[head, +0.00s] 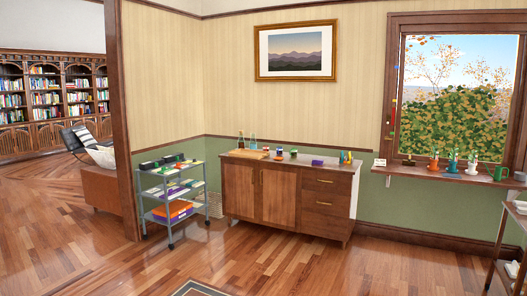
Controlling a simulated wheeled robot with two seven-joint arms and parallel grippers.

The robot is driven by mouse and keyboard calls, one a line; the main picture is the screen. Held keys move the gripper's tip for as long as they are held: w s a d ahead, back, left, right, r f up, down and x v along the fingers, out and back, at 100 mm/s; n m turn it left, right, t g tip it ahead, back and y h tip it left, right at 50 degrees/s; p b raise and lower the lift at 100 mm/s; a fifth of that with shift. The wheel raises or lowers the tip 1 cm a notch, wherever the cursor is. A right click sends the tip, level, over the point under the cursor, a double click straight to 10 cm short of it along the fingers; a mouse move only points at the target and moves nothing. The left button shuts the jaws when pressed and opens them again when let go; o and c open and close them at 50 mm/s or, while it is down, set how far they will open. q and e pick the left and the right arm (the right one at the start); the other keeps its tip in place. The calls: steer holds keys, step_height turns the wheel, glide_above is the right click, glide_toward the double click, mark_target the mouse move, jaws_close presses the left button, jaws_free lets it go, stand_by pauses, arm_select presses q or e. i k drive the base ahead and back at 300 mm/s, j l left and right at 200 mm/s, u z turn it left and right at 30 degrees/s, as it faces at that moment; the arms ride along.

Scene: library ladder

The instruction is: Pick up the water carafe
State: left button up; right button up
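Two slim bottle-like vessels stand upright at the back left of the wooden sideboard (232,188). One is a darker bottle (241,142) and the other is a bluish-green bottle (252,143). They are too small to tell whether either is the water carafe. No other thing in view is clearly a carafe. Neither of my grippers is in view, and nothing shows as held.
A grey wheeled cart (143,200) with several items stands left of the sideboard. A window ledge (430,176) at the right holds small pots and a green mug (500,173). A side table (507,222) is at the right edge. Open wooden floor (290,262) lies in front.

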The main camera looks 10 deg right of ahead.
mark_target(253, 143)
steer(key=i+z, duration=0.15)
steer(key=i, duration=4)
steer(key=i+l+u, duration=0.25)
steer(key=i, duration=0.45)
steer(key=i+l+u, duration=0.25)
steer(key=i, duration=0.45)
steer(key=i+l+u, duration=0.25)
steer(key=i, duration=0.4)
steer(key=i+l+u, duration=0.25)
steer(key=i+l, duration=0.35)
